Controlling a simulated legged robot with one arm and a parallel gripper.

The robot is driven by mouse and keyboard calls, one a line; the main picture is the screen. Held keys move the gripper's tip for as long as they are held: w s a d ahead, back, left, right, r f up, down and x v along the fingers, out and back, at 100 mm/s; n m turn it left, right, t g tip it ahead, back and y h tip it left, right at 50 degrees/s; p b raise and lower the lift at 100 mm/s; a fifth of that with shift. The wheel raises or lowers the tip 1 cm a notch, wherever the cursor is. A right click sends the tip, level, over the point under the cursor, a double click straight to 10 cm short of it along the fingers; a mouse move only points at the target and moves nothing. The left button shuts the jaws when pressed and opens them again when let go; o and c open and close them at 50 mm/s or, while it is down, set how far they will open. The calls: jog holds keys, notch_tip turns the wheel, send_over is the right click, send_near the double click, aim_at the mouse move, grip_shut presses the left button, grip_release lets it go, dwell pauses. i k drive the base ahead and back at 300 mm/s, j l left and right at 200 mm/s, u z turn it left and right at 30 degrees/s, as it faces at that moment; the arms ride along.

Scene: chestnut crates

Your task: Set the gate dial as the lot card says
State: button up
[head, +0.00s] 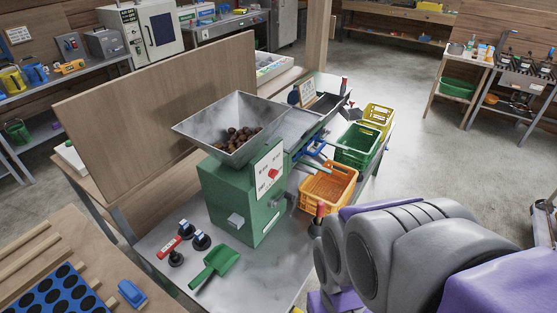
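A green machine (225,194) with a grey metal hopper (205,123) stands on the metal bench. Brown chestnuts (241,138) lie in the hopper. A white panel (268,171) with red marks and a small red pointer is on the machine's right-hand face; it looks like the dial, but its setting is too small to read. A small card (307,92) with dark writing stands farther back, its text unreadable; I cannot tell if it is the lot card. My grey and purple arm fills the lower right. My gripper's fingers are not visible.
Orange (328,188), green (357,145) and yellow (376,117) crates line the bench's right side.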

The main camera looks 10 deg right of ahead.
aim_at(273, 173)
jog(key=i+l, duration=0.1)
jog(key=l, duration=0.35)
jog(key=i+l, duration=0.1)
jog(key=l, duration=0.3)
jog(key=i+l, duration=0.1)
jog(key=l, duration=0.35)
jog(key=i+l, duration=0.1)
jog(key=l, duration=0.35)
jog(key=j+u, duration=0.3)
jog(key=j, duration=0.8)
